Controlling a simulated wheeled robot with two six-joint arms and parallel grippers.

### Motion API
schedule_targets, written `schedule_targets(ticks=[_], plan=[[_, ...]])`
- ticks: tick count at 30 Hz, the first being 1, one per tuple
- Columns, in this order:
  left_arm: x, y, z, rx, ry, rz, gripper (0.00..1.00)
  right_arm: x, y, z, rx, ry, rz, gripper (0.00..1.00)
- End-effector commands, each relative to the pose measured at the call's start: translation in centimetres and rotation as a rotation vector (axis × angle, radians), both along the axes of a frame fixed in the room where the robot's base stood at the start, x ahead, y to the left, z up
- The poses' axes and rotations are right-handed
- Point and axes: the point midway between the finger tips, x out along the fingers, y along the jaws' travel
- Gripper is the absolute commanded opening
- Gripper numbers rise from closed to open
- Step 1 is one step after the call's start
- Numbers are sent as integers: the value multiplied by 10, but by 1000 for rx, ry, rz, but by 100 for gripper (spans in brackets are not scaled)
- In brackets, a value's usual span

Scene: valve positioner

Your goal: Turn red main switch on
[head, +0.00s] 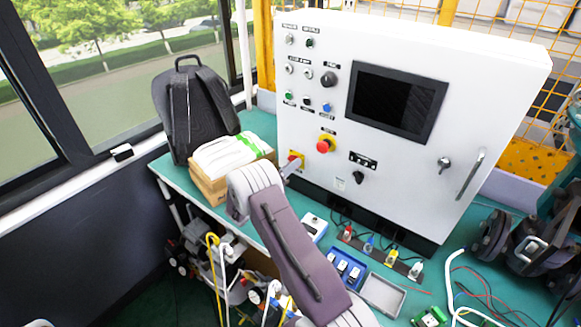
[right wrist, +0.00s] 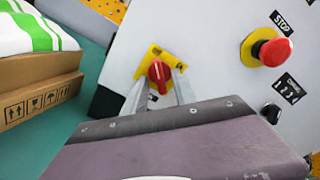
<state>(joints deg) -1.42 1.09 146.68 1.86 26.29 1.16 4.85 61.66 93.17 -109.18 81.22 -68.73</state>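The red main switch (head: 294,157) sits on a yellow plate at the lower left of the white control panel. In the right wrist view the red switch (right wrist: 159,73) has its handle close to upright, slightly tilted. My right gripper (head: 290,167) reaches it from below left. In the right wrist view the right gripper (right wrist: 162,82) has its two fingers apart, one on each side of the handle. A gap shows between the handle and the right finger; contact on the left side is unclear. My left gripper is not in view.
A red emergency stop button (right wrist: 272,50) on yellow is right of the switch. A cardboard box (head: 207,187) with white-green cloth and a black backpack (head: 193,108) stand left. A blue tray (head: 345,268) and connectors lie below the panel on the green table.

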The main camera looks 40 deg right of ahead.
Motion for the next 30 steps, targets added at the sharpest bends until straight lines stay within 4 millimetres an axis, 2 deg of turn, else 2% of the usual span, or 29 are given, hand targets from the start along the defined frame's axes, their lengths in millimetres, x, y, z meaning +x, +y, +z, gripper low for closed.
schedule_targets(ticks=[1, 2, 3, 5, 17, 23, 30], plan=[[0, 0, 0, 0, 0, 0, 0, 0, 0, 0, 0, 0, 0, 33], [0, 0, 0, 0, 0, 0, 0, 0, 0, 0, 0, 0, 0, 27], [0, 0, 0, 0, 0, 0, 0, 0, 0, 0, 0, 0, 0, 16], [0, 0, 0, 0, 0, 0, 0, 0, 0, 0, 0, 0, 0, 0], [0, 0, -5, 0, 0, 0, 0, 0, 1, -2, 11, -37, 0, 0], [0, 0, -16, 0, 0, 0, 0, 1, 1, -4, 43, -149, 0, 0], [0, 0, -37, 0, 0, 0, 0, 2, 1, -6, 103, -357, 1, 0]])
